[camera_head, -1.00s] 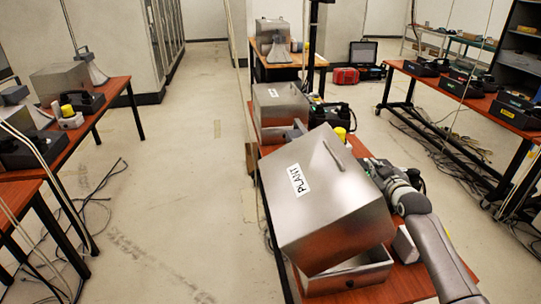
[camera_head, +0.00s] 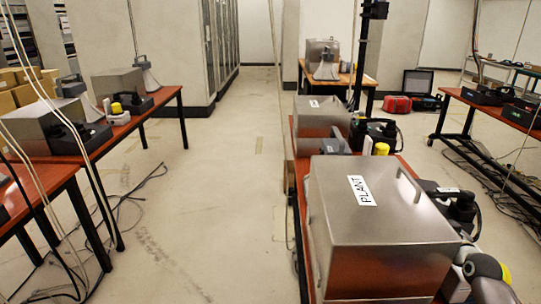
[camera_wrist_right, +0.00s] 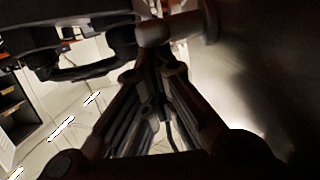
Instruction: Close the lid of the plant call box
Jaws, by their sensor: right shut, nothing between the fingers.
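The plant call box (camera_head: 390,272) stands on the red-brown table at the lower right. Its metal lid (camera_head: 400,215), with a white PLANT label (camera_head: 362,190), looks level over the box. The lower front of the box is cut off by the frame, so the seam between lid and base is not visible. In the right wrist view my right gripper (camera_wrist_right: 157,60) is shut and empty, pointing at a grey rounded part. A smooth metal surface (camera_wrist_right: 265,70), likely the box, is close on its right. My left gripper is not in view.
A black device (camera_head: 462,205) stands right of the box, near my right arm. Behind the box are another metal box (camera_head: 322,115), a yellow-topped item (camera_head: 381,149) and a dark pole (camera_head: 365,55).

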